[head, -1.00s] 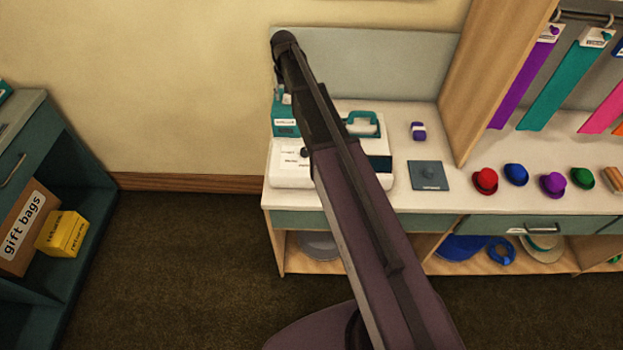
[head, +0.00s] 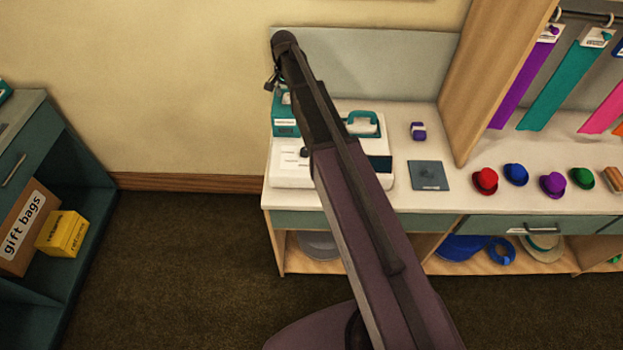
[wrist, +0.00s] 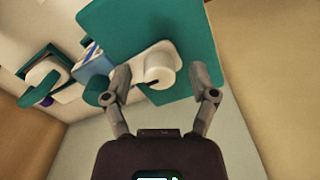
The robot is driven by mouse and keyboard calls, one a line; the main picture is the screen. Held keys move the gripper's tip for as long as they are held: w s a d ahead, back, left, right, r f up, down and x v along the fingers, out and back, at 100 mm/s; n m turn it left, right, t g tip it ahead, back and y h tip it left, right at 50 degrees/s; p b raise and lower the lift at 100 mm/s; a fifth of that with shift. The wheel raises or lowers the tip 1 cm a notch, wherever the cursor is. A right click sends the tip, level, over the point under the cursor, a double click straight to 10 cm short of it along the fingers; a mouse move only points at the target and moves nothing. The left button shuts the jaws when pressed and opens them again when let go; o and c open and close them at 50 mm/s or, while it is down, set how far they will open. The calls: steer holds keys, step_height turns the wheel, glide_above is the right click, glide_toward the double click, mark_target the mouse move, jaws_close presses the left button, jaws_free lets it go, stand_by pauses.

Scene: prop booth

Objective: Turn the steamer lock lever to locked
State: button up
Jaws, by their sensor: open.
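The steamer (head: 292,180) is a white-based appliance with a teal handle (head: 362,124) at the left end of the counter. A small dark knob (head: 303,153) shows beside a label on its white top; I cannot tell whether this is the lock lever. My gripper (head: 271,82) is above the counter's back left, mostly hidden behind my arm. In the wrist view my gripper (wrist: 161,84) is open, with a white rounded part (wrist: 155,70) in front of a teal surface (wrist: 130,30) between its fingers. Contact cannot be judged.
A teal box (head: 285,128) stands at the counter's left edge, close below my gripper. A purple-and-white item (head: 418,131), a dark square pad (head: 428,175) and several small hats (head: 485,181) lie to the right. A grey back panel (head: 400,65) rises behind.

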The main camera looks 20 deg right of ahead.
mark_target(287, 95)
steer(key=m, duration=0.3)
steer(key=shift+m, duration=0.4)
step_height(287, 95, up, 14)
steer(key=p, duration=1.4)
steer(key=s+f+n+b, duration=0.6)
steer(key=s+f+b, duration=0.5)
steer(key=s, duration=0.3)
steer(key=s+f+n+b, duration=0.6)
steer(key=s+f+b, duration=0.6)
steer(key=s, duration=0.3)
steer(key=shift+f, duration=0.3)
steer(key=shift+s, duration=0.1)
stand_by(1.2)
steer(key=shift+d, duration=0.3)
steer(key=shift+d, duration=0.1)
